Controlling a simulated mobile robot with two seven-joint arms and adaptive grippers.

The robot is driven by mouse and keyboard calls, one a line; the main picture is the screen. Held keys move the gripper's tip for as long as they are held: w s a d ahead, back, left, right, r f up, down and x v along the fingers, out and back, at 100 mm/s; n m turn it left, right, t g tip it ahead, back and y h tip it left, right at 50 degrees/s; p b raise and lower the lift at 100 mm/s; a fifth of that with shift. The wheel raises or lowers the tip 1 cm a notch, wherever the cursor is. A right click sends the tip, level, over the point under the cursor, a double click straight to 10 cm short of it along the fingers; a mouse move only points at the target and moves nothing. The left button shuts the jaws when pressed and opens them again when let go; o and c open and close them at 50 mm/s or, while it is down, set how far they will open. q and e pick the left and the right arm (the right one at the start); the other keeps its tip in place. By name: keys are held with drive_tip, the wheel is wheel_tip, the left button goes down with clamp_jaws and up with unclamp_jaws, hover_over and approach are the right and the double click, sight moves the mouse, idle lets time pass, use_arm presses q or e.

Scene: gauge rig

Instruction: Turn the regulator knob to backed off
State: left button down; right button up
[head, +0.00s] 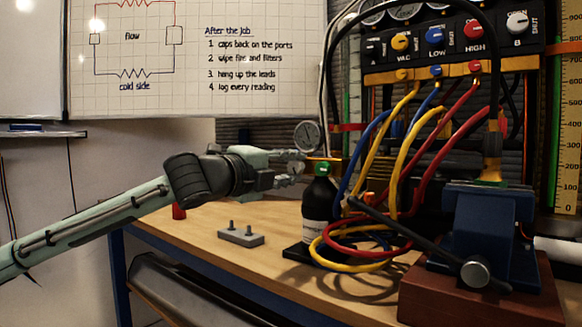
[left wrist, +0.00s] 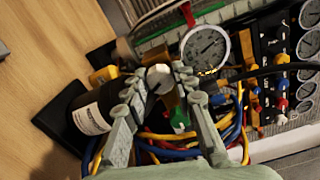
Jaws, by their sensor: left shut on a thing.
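The regulator sits on top of a black bottle (head: 318,208) with a white label, standing upright on the bench. Its round gauge (head: 308,136) shows above the brass body (head: 325,160), and a green part (head: 322,170) sits at the bottle's neck. My left gripper (head: 296,168) reaches in level from the left. In the left wrist view the pale regulator knob (left wrist: 160,78) is between the two fingertips (left wrist: 158,84), and the fingers are shut on it. In the head view the fingers mostly hide the knob; its setting cannot be read. My right gripper is not in view.
A manifold (head: 450,50) with coloured knobs hangs at upper right; yellow, blue and red hoses (head: 365,245) coil close around the bottle. A blue vise (head: 487,230) stands at front right. A grey block with pegs (head: 241,237) lies left on the bench (head: 190,228).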

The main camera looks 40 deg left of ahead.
use_arm(q)
drive_tip(key=n, duration=0.3)
drive_tip(key=shift+n, duration=0.4)
drive_tip(key=shift+f+n, duration=0.1)
drive_tip(key=shift+n, duration=0.8)
drive_tip(key=n, duration=0.3)
drive_tip(key=shift+n, duration=2)
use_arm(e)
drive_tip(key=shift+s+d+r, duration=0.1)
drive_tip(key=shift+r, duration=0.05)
use_arm(q)
drive_tip(key=c, duration=1.2)
unclamp_jaws()
